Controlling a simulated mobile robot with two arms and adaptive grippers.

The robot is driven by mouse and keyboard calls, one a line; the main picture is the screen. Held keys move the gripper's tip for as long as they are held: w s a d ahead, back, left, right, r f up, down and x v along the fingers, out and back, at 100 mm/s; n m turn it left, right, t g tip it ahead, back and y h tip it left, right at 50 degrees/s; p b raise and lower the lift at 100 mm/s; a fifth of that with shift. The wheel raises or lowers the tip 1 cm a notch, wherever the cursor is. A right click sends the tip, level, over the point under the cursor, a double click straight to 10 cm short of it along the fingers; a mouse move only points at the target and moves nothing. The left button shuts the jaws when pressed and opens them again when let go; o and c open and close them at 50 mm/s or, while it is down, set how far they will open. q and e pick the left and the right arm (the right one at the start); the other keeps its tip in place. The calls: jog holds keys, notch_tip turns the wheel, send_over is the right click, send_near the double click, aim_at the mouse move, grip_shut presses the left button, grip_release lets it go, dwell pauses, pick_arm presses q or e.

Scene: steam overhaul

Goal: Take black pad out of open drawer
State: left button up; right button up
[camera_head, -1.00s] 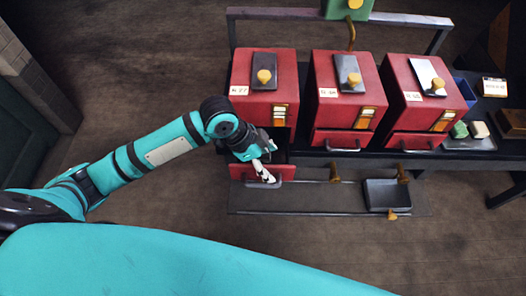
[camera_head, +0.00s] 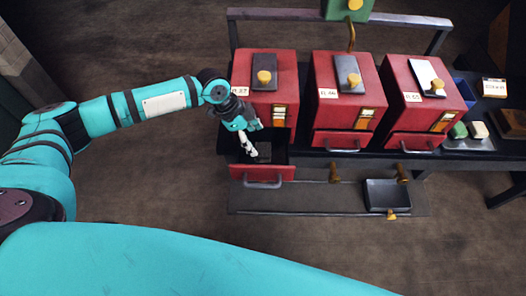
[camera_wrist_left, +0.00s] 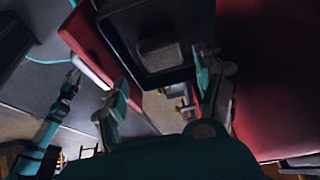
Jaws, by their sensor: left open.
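The open drawer (camera_head: 262,173) sticks out below the left red box, its red front facing me. The black pad (camera_head: 265,153) lies inside the drawer, hard to make out against the dark interior. The pad (camera_wrist_left: 160,53) shows better in the left wrist view, as a dark grey block on the drawer floor. My left gripper (camera_head: 250,147) is over the left part of the open drawer, pointing down. Its fingers (camera_wrist_left: 163,97) are spread apart and empty, with the pad beyond their tips. My right gripper is not seen.
Three red boxes (camera_head: 265,85) with brass knobs stand in a row on a dark bench; the other two boxes' drawers (camera_head: 343,139) are shut. A lower dark shelf (camera_head: 300,201) carries a grey tray (camera_head: 387,196).

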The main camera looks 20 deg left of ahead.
aim_at(263, 149)
pick_arm(q)
jog(key=x, duration=0.7)
jog(key=shift+w+d+f+p, duration=0.15)
jog(key=shift+w+f+p, duration=0.1)
jog(key=shift+f+p, duration=0.05)
jog(key=c, duration=0.9)
jog(key=shift+c, duration=0.6)
jog(key=shift+r, duration=0.15)
